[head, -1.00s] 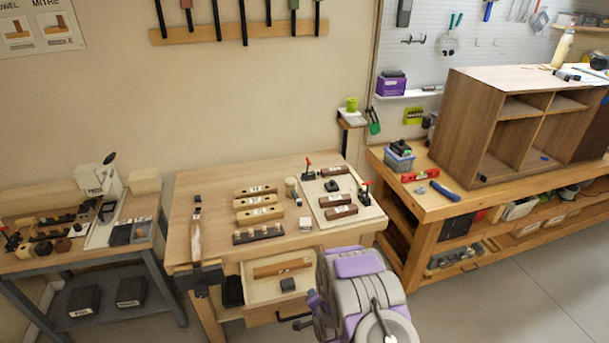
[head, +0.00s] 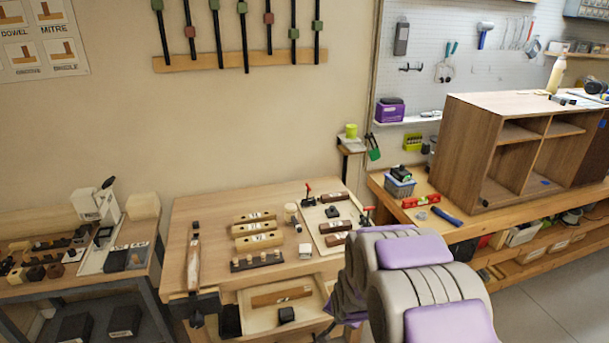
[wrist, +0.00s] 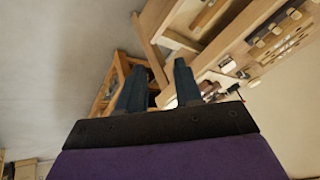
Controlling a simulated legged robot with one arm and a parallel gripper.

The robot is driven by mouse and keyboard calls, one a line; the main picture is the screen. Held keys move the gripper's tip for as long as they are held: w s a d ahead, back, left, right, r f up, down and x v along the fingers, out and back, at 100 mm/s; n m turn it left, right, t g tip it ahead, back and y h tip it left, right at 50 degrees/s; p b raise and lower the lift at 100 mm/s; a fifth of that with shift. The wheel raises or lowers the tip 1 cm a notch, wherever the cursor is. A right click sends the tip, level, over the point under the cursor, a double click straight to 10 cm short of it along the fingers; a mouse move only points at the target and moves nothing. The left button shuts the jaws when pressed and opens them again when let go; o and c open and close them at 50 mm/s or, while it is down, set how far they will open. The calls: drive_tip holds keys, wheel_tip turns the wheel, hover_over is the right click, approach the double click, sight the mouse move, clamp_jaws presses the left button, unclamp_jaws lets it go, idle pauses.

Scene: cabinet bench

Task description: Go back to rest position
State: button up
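My gripper (wrist: 160,92) shows in the wrist view with its two dark blue fingers apart and nothing between them. The gripper itself is hidden in the head view, where my grey and purple arm fills the lower right. The middle workbench (head: 185,228) stands in front of the arm, with its drawer (head: 262,318) pulled out. In the drawer lie a wooden piece (head: 281,296) and a small black block (head: 286,314). In the wrist view, the bench and open drawer (wrist: 180,38) appear tilted beyond the fingers, apart from them.
A lower bench (head: 150,285) with tools stands at the left. At the right, a longer bench (head: 480,226) carries a brown cabinet (head: 468,150), a blue-handled hammer (head: 447,217) and a red level (head: 421,201). Grey floor (head: 550,300) is open at the lower right.

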drive_tip(key=s+d+r+n+g+b, duration=0.1)
drive_tip(key=s+r, duration=0.5)
drive_tip(key=s, duration=0.6)
drive_tip(key=s+d+r+n+g+b, duration=0.1)
drive_tip(key=s+r, duration=0.5)
drive_tip(key=s, duration=0.7)
drive_tip(key=s+d+r+n+g+b, duration=0.1)
drive_tip(key=s+r+n+g, duration=0.3)
drive_tip(key=s, duration=0.9)
wheel_tip(320, 180, up, 2)
drive_tip(key=shift+d+r+g, duration=0.1)
drive_tip(key=shift+d+g, duration=0.55)
drive_tip(key=shift+g, duration=0.05)
